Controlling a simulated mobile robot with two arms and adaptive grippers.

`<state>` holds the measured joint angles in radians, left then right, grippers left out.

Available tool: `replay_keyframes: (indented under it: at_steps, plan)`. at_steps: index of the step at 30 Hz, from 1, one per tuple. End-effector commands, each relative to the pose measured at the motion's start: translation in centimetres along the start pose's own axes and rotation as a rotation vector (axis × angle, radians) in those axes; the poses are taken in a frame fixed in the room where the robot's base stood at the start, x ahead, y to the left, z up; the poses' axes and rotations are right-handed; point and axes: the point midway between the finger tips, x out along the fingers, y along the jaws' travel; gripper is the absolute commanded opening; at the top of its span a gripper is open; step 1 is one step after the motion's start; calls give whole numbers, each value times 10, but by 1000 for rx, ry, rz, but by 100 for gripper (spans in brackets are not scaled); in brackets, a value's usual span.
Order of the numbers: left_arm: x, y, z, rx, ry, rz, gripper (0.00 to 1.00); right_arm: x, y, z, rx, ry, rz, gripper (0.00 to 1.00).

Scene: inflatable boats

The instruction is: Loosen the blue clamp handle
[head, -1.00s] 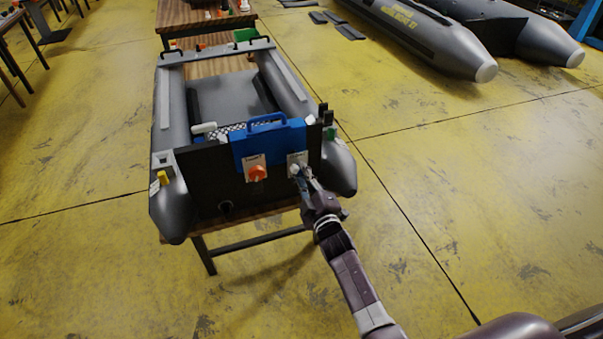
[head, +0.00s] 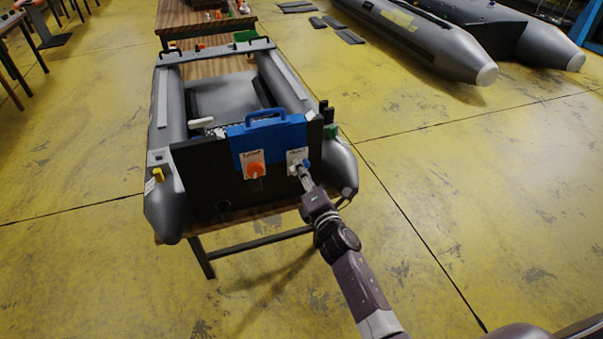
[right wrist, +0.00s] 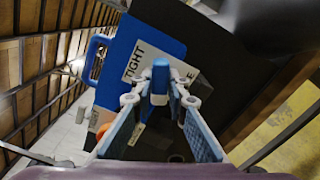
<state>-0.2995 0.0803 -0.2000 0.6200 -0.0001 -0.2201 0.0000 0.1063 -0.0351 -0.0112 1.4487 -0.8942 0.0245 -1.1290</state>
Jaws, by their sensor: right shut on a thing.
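The blue clamp handle (right wrist: 160,82) sits between the fingers of my right gripper (right wrist: 160,105) in the right wrist view. The gripper is shut on it. In the head view a small blue part of the handle (head: 306,162) shows beside the fingertips of my right gripper (head: 299,170). Behind it is a white label plate (right wrist: 140,62) reading "TIGHT"; its other word is partly hidden. The blue clamp body (head: 268,142) hangs over the black transom (head: 203,178) of a grey inflatable boat. My left gripper is not in view.
An orange knob (head: 255,170) on its own white plate sits left of the handle. The boat (head: 165,213) rests on a wooden-topped table (head: 262,213). Another grey boat (head: 440,45) lies at upper right. The yellow floor (head: 450,190) to the right is mostly clear.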

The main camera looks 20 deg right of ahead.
Motion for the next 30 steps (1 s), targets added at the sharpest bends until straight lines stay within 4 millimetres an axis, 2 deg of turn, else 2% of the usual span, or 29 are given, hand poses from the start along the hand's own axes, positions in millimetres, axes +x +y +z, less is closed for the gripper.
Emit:
replay_keyframes:
  at_steps: [1, 5, 14, 16, 21, 25, 30]
  plan:
    - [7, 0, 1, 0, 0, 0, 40, 0, -4, -2, -86, 2, 1, 0]
    - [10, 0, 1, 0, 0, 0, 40, 0, -2, -1, -249, 2, 0, 0]
    - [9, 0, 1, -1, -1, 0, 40, 0, -2, -1, -277, 2, -2, 0]
    - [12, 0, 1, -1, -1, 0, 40, 0, -2, -1, -328, 2, -2, 0]
    - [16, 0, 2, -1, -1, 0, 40, 0, -2, -1, -682, 3, 1, 0]
    - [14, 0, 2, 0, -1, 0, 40, 0, -1, 0, -880, 3, 0, 0]
    - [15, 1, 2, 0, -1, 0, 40, 0, -2, -1, -868, 2, -2, 0]
